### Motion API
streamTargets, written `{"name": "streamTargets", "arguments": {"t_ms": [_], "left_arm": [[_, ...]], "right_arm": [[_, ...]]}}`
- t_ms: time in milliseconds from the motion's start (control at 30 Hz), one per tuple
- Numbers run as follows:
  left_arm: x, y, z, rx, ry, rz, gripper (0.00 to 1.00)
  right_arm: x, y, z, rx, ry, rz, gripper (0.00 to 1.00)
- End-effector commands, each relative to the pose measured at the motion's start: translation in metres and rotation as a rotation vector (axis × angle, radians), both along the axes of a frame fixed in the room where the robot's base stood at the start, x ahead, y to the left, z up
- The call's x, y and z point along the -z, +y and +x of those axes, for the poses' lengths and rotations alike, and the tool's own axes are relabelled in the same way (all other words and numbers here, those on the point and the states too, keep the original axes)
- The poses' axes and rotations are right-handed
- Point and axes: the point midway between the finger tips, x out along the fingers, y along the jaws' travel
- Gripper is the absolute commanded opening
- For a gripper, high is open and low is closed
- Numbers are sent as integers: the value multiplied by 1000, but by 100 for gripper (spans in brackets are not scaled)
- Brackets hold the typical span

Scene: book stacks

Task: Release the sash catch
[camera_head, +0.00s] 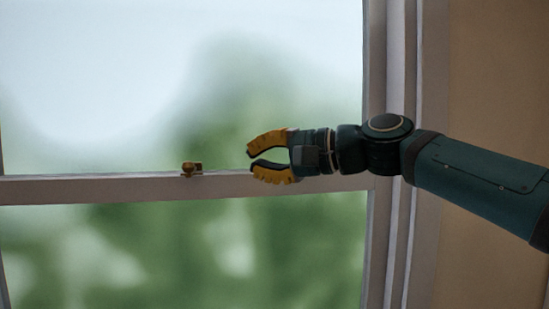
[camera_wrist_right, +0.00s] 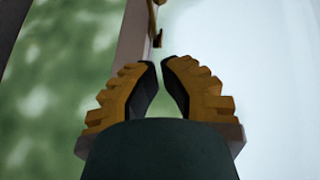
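The sash catch (camera_head: 191,169) is a small brass fitting on the window's horizontal meeting rail (camera_head: 110,188). In the right wrist view the catch (camera_wrist_right: 157,38) shows partly at the top edge, beyond the fingertips. My right gripper (camera_head: 249,158) has yellow fingers and is to the right of the catch, apart from it, at about rail height. Its fingers are parted with nothing between them; in the right wrist view the gripper (camera_wrist_right: 161,62) also shows a gap between the tips. My left gripper is not in view.
The tall window frame (camera_head: 397,250) stands at the right, behind my right arm, with a plain beige wall (camera_head: 490,80) beyond it. Glass panes lie above and below the rail. The rail between gripper and catch is clear.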

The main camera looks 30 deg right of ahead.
Motion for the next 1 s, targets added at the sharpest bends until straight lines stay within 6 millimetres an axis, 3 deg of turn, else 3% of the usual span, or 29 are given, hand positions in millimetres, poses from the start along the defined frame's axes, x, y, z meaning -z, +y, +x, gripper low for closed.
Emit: {"name": "streamTargets", "arguments": {"t_ms": [233,500,1000], "left_arm": [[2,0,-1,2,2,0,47],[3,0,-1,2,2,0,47],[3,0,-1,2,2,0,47]], "right_arm": [[8,32,38,-2,3,-1,0],[13,64,40,-1,0,0,0],[14,70,41,1,0,1,0]]}}
